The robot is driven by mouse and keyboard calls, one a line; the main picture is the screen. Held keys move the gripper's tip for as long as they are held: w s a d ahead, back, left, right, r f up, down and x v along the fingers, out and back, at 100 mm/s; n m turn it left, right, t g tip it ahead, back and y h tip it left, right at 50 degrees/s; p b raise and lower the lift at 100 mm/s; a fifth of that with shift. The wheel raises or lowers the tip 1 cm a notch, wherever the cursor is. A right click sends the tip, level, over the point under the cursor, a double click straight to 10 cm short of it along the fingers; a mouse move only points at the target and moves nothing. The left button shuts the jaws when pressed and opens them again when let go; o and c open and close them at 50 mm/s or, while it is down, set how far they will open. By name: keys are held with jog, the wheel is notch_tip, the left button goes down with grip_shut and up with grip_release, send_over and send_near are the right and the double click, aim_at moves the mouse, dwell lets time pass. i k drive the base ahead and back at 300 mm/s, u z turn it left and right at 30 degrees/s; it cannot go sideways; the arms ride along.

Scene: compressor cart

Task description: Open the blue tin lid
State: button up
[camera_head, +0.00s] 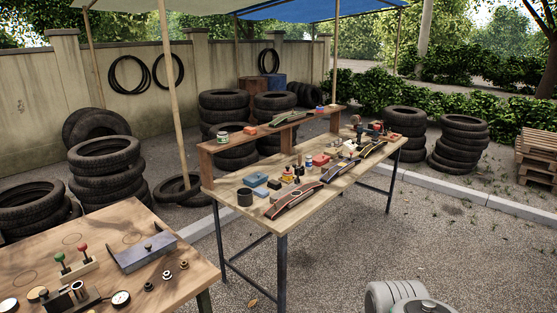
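A small blue tin (255,180) sits on the left part of the wooden workbench (230,188), behind a dark cup. Its top looks closed, but it is too small to make out a lid seam or hinge. A longer blue-grey box (142,254) with a small dark knob on top lies on the nearer wooden table.
A dark cup (245,197), a long dark curved piece (292,202) and several small items crowd the bench. A raised shelf (270,132) runs along its back. The near table (110,225) holds gauges and levers. Tyre stacks (105,165) stand behind. Gravel at right is open.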

aim_at(258, 176)
jog(key=i, duration=2.1)
jog(key=u, duration=1.4)
jog(key=i, duration=0.5)
